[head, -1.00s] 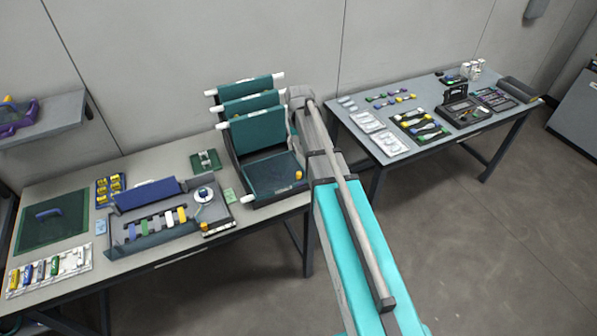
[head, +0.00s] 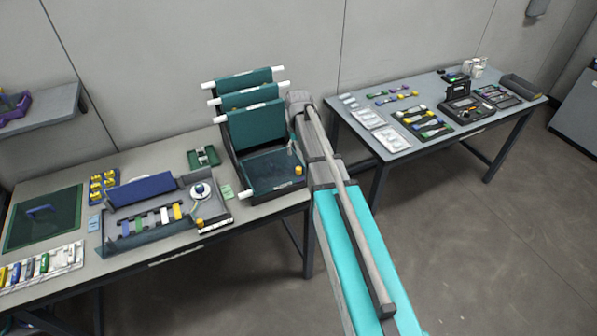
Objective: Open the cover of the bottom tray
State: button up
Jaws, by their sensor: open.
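The tray stack (head: 250,115) stands at the right end of the near bench. Its upper green trays are tilted up, with white rod ends at their sides. The bottom tray (head: 262,194) lies flat at the front of the stack. Its dark green see-through cover (head: 268,170) looks down, lying over the tray. A small yellow-orange piece (head: 298,170) sits at the tray's right side. My gripper (head: 293,149) shows as a small grey shape at the right rear of the bottom tray, partly hidden by my arm. Its fingers look apart and hold nothing I can see; contact with the cover is unclear.
Left of the stack are a grey work tray (head: 160,240) with coloured pieces and a white reel (head: 200,191), and a small green fixture (head: 204,157). A second table (head: 400,150) at right holds tools and packets. Open floor lies between the tables.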

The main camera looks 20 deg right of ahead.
aim_at(299, 168)
jog(key=shift+f+b, duration=3.95)
jog(key=shift+f, duration=0.3)
jog(key=shift+d, duration=0.1)
grip_shut()
